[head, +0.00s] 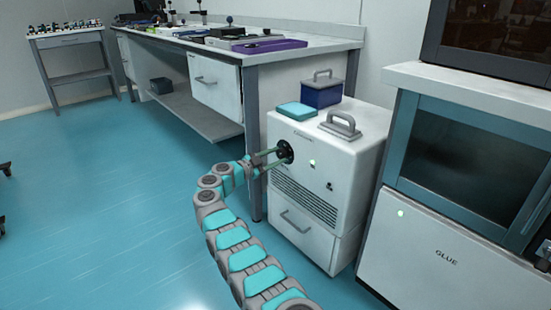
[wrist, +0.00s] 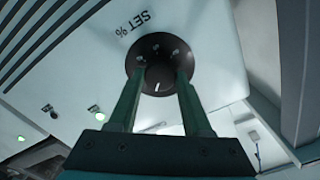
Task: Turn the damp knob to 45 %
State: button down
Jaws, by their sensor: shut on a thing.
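The damp knob (head: 285,152) is a round black dial on the front of a white cabinet unit (head: 307,146). In the wrist view the knob (wrist: 158,55) carries small white marks, with "SET %" printed beside it on the panel. A white pointer line shows at the knob's lower edge, between my fingers. The scale numbers are too small to read. My gripper (wrist: 158,80) is shut on the knob, one green finger on each side. In the head view my gripper (head: 272,157) reaches the knob from the left. The fingers cover part of the dial.
A grey handle (head: 340,124), a teal box (head: 296,111) and a blue case (head: 321,92) are on top of the unit. A workbench (head: 258,48) stands behind at left. A GLUE cabinet (head: 440,255) stands close at right. Open blue floor (head: 110,190) lies at left.

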jog(key=m, duration=0.5)
jog(key=shift+m, duration=0.3)
jog(key=m, duration=0.4)
jog(key=shift+d+m, duration=0.1)
jog(key=shift+m, duration=0.2)
jog(key=m, duration=0.5)
jog(key=shift+f+m, duration=0.1)
jog(key=shift+m, duration=2.6)
jog(key=shift+c, duration=1.7)
grip_release()
